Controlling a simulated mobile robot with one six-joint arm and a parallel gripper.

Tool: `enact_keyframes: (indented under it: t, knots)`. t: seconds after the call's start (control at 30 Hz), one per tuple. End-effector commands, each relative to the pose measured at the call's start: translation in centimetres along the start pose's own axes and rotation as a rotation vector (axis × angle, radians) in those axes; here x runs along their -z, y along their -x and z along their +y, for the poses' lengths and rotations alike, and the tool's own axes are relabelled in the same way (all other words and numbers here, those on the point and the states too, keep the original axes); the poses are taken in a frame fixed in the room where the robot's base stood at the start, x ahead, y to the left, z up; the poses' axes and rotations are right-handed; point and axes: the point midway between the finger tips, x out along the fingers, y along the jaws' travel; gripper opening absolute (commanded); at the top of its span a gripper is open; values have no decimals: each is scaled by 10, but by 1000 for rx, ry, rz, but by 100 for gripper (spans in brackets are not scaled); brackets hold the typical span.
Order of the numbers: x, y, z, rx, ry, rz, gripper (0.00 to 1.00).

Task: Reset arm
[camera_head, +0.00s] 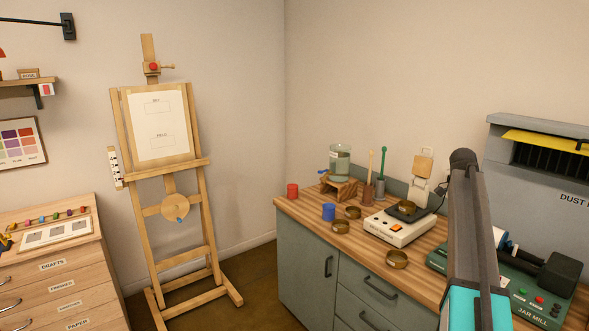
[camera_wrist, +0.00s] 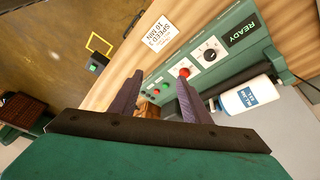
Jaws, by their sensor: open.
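My gripper (camera_wrist: 158,88) shows in the wrist view with its two dark fingers apart and nothing between them. It hangs over the front edge of the wooden worktop, facing the green jar mill (camera_wrist: 195,65) with its red and green buttons, dial and READY display. I cannot tell whether the fingers touch anything. In the head view my arm rises at the right, in front of the jar mill (camera_head: 525,298), and my gripper is not visible there. A white jar with a blue label (camera_wrist: 245,97) lies on its side on the mill.
A dust cabinet (camera_head: 540,190) stands right. An easel (camera_head: 160,175) and drawers (camera_head: 60,275) stand left. Floor between is clear.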

Motion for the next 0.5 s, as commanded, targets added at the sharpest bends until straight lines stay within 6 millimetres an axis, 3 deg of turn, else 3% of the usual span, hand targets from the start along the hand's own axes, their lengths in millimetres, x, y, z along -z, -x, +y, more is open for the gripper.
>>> enact_keyframes:
  t: [0.23, 0.5]
  knots:
    - [-66, -40, 10, 27, 209, -24, 43]
    - [-171, -99, 37, 80, 565, -64, 43]
